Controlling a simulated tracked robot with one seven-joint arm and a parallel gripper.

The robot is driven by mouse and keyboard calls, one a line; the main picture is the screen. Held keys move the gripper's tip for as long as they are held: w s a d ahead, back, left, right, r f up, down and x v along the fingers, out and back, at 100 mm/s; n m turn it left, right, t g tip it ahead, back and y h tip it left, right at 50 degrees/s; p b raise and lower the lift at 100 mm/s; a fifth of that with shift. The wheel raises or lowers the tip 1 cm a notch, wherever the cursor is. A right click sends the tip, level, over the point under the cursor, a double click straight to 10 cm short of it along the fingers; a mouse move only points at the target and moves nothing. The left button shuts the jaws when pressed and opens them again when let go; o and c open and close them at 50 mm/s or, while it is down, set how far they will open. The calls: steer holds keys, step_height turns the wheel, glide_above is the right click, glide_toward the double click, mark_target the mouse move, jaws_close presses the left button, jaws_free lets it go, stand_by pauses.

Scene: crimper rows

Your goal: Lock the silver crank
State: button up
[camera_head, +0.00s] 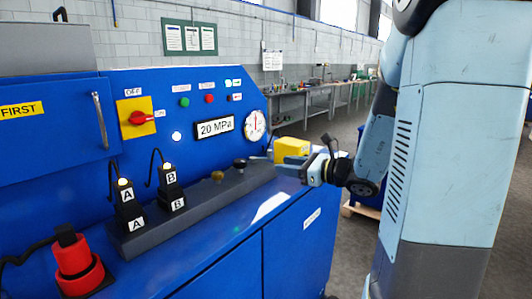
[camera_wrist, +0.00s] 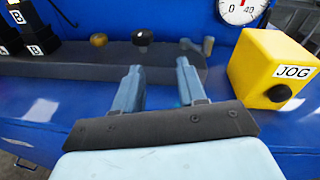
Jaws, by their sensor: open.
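The silver crank (camera_wrist: 207,45) shows in the wrist view at the right end of the dark grey rail (camera_wrist: 60,69), as a small grey knob with a short arm reaching left. My gripper (camera_wrist: 158,67) is open and empty, its two fingers pointing at the rail. The right fingertip lies just short of the crank in the picture; I see no contact. In the head view my gripper (camera_head: 281,158) is at the right end of the rail (camera_head: 200,206), and the crank is small and hard to make out there.
A black knob (camera_wrist: 143,37) and a brass knob (camera_wrist: 98,39) stand left of the crank. A yellow JOG box (camera_wrist: 266,68) sits close on the right. Black A and B connectors (camera_head: 171,187) and a red plug (camera_head: 76,262) are farther left. The gauge (camera_head: 255,125) is behind.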

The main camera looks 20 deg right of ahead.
mark_target(269, 151)
steer(key=w+d+m+t, duration=0.1)
steer(key=d+m+t+h, duration=0.1)
steer(key=d, duration=0.1)
steer(key=w+d+f+m+t+h, duration=0.1)
steer(key=d+m, duration=0.1)
steer(key=shift+w, duration=0.3)
steer(key=shift+w+d, duration=0.15)
steer(key=shift+w, duration=0.05)
steer(key=x, duration=1.3)
steer(key=shift+w+r, duration=0.1)
steer(key=shift+w, duration=0.05)
steer(key=shift+c, duration=0.2)
jaws_close()
